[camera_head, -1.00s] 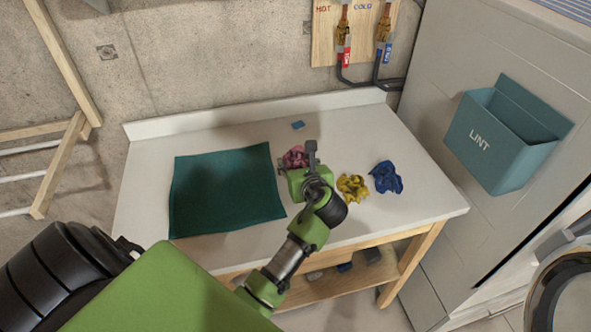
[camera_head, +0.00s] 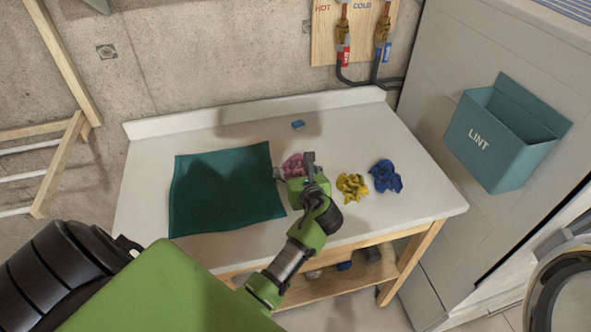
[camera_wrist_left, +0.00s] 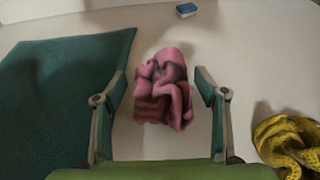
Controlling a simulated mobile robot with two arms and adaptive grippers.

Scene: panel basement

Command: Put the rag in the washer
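A crumpled pink rag (camera_head: 293,165) lies on the white tabletop, just right of the dark green mat. A yellow rag (camera_head: 352,187) and a blue rag (camera_head: 386,176) lie to its right. My left gripper (camera_head: 295,171) is over the pink rag and partly hides it. In the left wrist view the pink rag (camera_wrist_left: 165,92) shows between the two spread fingers, with a gap on each side. A round, metal-rimmed door (camera_head: 562,290), perhaps the washer's, shows partly at the lower right edge. My right gripper is not in view.
The green mat (camera_head: 224,190) covers the table's left part. A small blue block (camera_head: 298,124) lies behind the pink rag. A teal LINT bin (camera_head: 497,146) hangs on the pale machine at right. Pipes and valves are on the back wall. The table's right end is clear.

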